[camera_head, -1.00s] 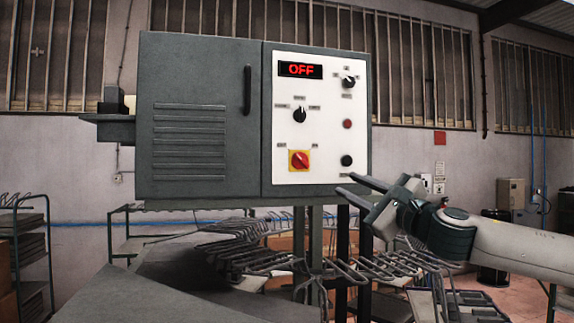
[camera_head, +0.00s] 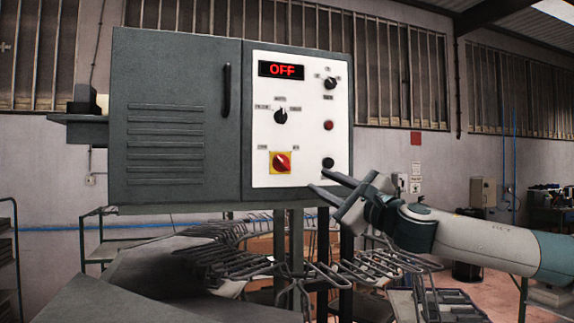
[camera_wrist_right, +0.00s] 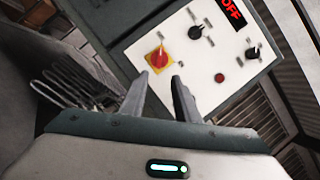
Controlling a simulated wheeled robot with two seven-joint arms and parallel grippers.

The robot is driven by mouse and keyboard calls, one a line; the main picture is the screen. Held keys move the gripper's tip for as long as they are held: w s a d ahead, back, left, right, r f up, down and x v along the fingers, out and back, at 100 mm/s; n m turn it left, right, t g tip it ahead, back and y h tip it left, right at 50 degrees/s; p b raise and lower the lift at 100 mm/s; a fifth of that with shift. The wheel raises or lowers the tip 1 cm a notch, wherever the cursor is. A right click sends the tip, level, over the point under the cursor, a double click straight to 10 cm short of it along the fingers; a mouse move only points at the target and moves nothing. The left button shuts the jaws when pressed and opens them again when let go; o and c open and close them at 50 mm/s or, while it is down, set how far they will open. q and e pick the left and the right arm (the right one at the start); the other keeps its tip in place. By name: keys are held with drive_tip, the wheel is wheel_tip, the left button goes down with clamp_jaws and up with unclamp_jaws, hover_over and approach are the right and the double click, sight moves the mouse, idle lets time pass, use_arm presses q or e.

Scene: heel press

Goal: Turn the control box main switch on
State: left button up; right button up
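The grey control box (camera_head: 172,158) stands at the centre left in the head view, with a white panel (camera_head: 303,110) on its right part. The main switch, a red knob on a yellow plate (camera_head: 282,162), is at the panel's lower left; it also shows in the right wrist view (camera_wrist_right: 158,58). The display (camera_head: 282,69) reads OFF in red. My right gripper (camera_head: 317,182) is open and empty, just below the panel's lower right corner. In the right wrist view its open fingers (camera_wrist_right: 157,91) point toward the panel, apart from the switch. My left gripper is not in view.
Other panel controls are two black selector knobs (camera_head: 281,117) (camera_head: 330,83), a red button (camera_head: 328,125) and a black button (camera_head: 327,163). Wire racks (camera_head: 235,262) stand below the box. The space in front of the panel looks clear.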

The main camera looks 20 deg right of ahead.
sight(285, 164)
drive_tip(key=p+x, duration=0.5)
drive_tip(key=x, duration=0.9)
drive_tip(key=shift+p, duration=0.3)
drive_tip(key=shift+x, duration=0.8)
drive_tip(key=shift+f, duration=0.15)
drive_tip(key=shift+c, duration=0.6)
clamp_jaws()
